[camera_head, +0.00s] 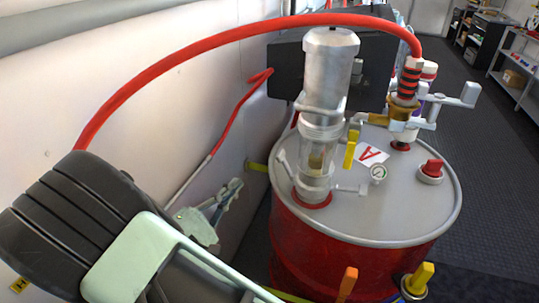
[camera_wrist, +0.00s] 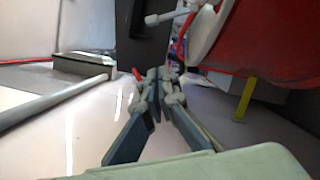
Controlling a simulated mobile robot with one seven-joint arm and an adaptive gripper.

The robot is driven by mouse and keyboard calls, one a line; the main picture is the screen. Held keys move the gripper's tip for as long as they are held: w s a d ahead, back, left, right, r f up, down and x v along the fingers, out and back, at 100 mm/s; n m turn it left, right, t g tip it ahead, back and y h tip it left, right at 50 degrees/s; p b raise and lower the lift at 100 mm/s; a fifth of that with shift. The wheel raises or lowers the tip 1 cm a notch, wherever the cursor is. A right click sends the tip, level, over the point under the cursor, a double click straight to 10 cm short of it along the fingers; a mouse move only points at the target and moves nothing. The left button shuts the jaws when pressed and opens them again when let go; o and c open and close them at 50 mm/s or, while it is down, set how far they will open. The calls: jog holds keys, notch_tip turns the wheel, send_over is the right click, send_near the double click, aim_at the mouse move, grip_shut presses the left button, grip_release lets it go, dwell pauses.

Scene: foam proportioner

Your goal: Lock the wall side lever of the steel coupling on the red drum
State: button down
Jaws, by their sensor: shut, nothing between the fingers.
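The red drum (camera_head: 340,250) has a grey lid (camera_head: 410,205). The steel coupling (camera_head: 313,186) sits on the lid below a clear cylinder. Its wall side lever (camera_head: 283,160) sticks out up and left, away from the body. The other lever (camera_head: 350,189) sticks out to the right. My gripper (camera_head: 236,186) is shut and empty, between the white wall and the drum, left of and slightly below the wall side lever and apart from it.
A red hose (camera_head: 240,32) arches over the drum to a brass fitting (camera_head: 403,110) on the lid. A white wall (camera_head: 180,100) stands close at left. A dark box (camera_head: 285,70) is behind. A yellow handle (camera_head: 422,275) and an orange handle (camera_head: 347,284) stand in front.

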aim_at(286, 166)
jog(key=w+d+r+p, duration=0.2)
jog(key=w+d, duration=0.4)
jog(key=d, duration=0.3)
jog(key=shift+w+r+p, duration=0.3)
jog(key=shift+p, duration=0.05)
jog(key=shift+s+d+r+m+g+b, duration=0.25)
jog(key=shift+d+r+m+g+b, duration=0.25)
jog(key=shift+m+b, duration=0.6)
